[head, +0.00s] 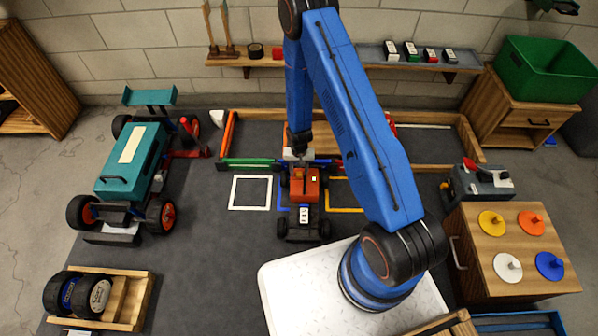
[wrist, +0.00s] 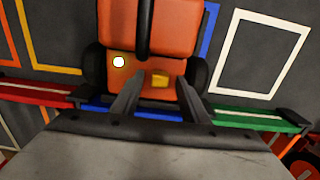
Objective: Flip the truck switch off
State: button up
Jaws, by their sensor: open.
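The orange truck (head: 307,190) with black wheels stands on the dark mat in the middle of the head view. In the wrist view its orange body (wrist: 150,25) fills the top centre. A small yellow block, likely the switch (wrist: 160,79), sits on the near end of the truck.
A teal car (head: 128,165) stands at the left. Coloured rails and a wooden frame (head: 440,165) lie behind the truck. White (head: 250,192) and yellow outlines flank the truck. A cabinet with coloured discs (head: 525,255) is at the right.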

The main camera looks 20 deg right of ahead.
grip_shut()
jog(key=shift+w+d, duration=0.25)
jog(key=shift+w, duration=0.45)
jog(key=shift+w+d, duration=0.2)
jog(key=shift+w, duration=0.5)
grip_release()
jog(key=shift+r, duration=0.1)
notch_tip(320, 180, up, 17)
jog(key=shift+r, duration=0.1)
